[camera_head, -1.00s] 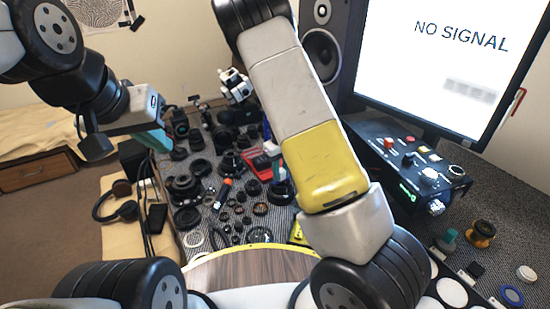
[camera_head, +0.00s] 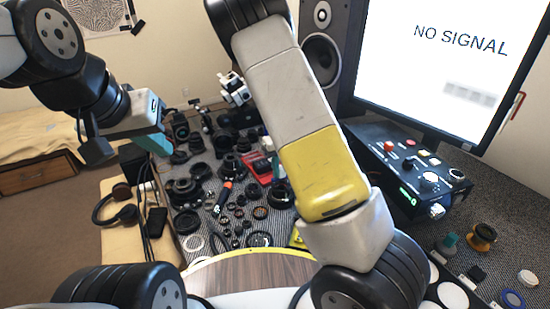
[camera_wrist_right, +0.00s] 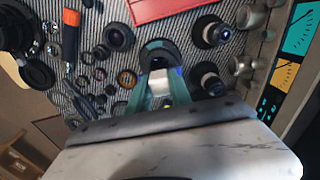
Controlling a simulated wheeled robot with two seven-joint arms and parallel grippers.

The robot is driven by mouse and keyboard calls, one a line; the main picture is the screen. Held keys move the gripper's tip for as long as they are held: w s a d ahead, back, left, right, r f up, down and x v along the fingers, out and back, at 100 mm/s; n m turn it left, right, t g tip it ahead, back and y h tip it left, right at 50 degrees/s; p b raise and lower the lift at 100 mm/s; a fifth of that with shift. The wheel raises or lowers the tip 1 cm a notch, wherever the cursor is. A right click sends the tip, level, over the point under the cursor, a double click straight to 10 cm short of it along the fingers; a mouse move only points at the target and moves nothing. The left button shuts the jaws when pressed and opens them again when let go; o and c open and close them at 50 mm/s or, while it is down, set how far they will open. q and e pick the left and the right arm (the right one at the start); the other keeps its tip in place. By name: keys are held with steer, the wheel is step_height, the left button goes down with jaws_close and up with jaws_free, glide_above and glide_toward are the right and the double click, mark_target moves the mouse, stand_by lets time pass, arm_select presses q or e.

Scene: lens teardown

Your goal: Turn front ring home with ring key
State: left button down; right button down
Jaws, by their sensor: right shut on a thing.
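In the right wrist view my right gripper (camera_wrist_right: 160,84) has teal fingers close around a pale, metallic piece (camera_wrist_right: 160,88), which I take to be the ring key. Its tip points at a dark round lens part (camera_wrist_right: 157,56) on the striped mat. Whether the tip touches that part cannot be told, and the front ring cannot be made out clearly. In the head view my right arm covers much of the work spot. My left gripper (camera_head: 158,144) hangs at the left of the mat, away from the lens part; its fingertips are mostly hidden.
The mat is crowded with dark lens parts and rings. A red tray (camera_head: 256,168) and an orange-handled tool (camera_head: 222,196) lie near the work spot. A black control box (camera_head: 408,170), a speaker (camera_head: 321,50) and a monitor (camera_head: 440,60) stand at the right. Headphones (camera_head: 115,206) lie left.

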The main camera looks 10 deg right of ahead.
steer(key=shift+r, duration=1.5)
